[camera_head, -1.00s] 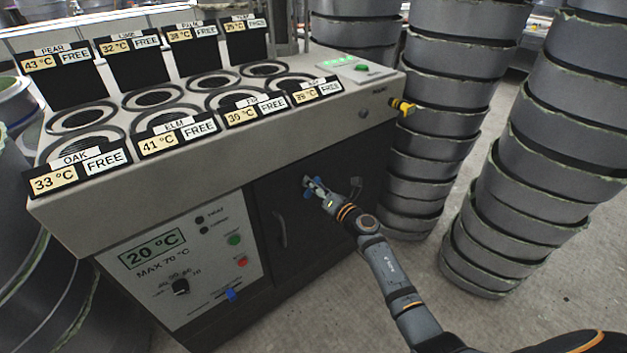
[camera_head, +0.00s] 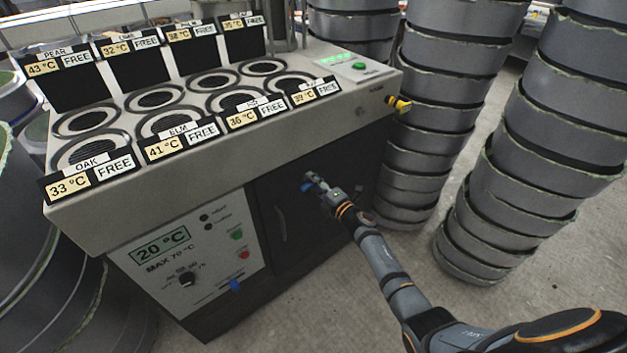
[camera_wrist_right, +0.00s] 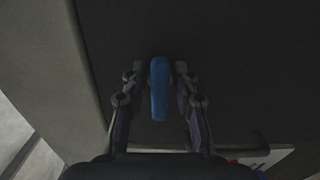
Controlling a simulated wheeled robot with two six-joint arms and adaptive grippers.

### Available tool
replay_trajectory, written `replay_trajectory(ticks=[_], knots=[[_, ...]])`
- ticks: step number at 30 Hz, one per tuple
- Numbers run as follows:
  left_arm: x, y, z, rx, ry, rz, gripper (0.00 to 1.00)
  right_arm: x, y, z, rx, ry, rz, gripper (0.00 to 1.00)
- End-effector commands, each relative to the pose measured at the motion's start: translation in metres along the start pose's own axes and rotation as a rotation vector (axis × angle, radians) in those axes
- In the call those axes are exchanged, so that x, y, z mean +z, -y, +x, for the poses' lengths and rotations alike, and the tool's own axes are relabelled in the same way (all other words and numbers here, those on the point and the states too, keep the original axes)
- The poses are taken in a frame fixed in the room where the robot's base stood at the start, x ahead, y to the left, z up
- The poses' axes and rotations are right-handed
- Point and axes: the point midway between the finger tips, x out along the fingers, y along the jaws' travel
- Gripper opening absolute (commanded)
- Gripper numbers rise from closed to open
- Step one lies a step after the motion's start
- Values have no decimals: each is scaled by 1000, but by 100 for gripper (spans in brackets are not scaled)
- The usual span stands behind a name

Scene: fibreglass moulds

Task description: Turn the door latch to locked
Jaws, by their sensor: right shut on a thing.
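The dark cabinet door (camera_head: 268,190) is in the front of the grey machine in the head view. The blue door latch (camera_head: 307,187) is on the door's upper part, partly hidden by my right gripper (camera_head: 312,182). In the right wrist view the blue latch (camera_wrist_right: 159,90) stands along the picture's vertical, between the two fingers of my right gripper (camera_wrist_right: 160,75). The gripper is shut on it. My left gripper is not in view.
The machine's top (camera_head: 220,130) holds several round wells with temperature signs. A yellow fitting (camera_head: 399,104) sticks out at its right end. Stacks of grey moulds (camera_head: 435,100) stand close on the right. A control panel (camera_head: 190,255) is left of the door. Bare floor (camera_head: 330,310) lies in front.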

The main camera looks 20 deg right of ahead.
Motion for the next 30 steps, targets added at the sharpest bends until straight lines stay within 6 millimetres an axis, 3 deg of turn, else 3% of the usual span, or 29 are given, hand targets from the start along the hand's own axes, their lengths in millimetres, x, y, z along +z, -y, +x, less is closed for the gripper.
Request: replay_trajectory(ticks=[20,21,22,23,30], knots=[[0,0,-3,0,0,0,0,0,1,0,0,-1,60,0],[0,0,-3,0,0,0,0,0,1,0,0,-1,60,32],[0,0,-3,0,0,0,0,0,1,0,0,-1,60,36],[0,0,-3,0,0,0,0,0,1,0,0,-1,60,40],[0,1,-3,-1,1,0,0,0,1,0,0,0,59,40]])
